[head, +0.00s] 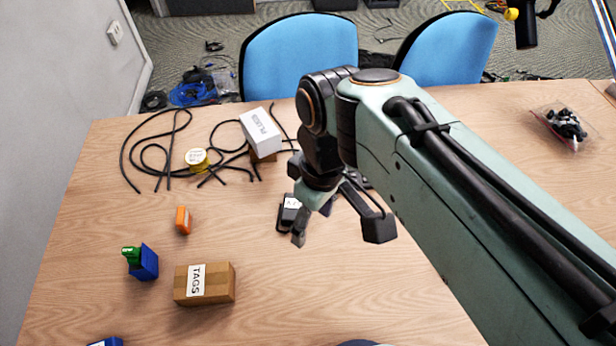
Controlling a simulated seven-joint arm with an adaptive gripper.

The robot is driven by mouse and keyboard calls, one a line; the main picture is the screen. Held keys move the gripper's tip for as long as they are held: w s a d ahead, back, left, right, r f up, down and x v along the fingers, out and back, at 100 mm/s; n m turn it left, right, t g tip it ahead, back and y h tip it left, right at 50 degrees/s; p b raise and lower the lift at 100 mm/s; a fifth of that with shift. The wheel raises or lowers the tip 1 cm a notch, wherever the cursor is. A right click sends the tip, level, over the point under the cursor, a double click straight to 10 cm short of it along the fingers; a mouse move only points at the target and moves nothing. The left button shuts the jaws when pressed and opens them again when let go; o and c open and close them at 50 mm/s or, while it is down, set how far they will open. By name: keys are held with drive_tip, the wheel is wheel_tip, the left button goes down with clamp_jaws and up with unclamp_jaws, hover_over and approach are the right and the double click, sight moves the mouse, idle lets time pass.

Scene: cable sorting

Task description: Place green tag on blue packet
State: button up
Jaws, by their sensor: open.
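A small green tag (131,254) rests at the upper left edge of a blue packet (145,263) on the left of the table. The tag appears to touch the packet and overlap its top; from this single view I cannot tell exactly how it is supported. My gripper (340,236) is open, with its two fingers spread apart and nothing visible between them. It hangs over the middle of the table, well to the right of the tag and packet.
A cardboard box labelled TAGS (220,285) sits right of the packet. An orange item (183,220) lies behind it. Black cables (150,150), a yellow roll (197,160) and a white box (262,131) are at the back. A dark device (288,212) lies beside my gripper.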

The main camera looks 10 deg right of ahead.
drive_tip(key=s+d+f+m, duration=0.3)
drive_tip(key=s+d+m, duration=0.1)
drive_tip(key=s+m, duration=0.3)
drive_tip(key=shift+s+f, duration=0.3)
drive_tip(key=shift+s, duration=0.3)
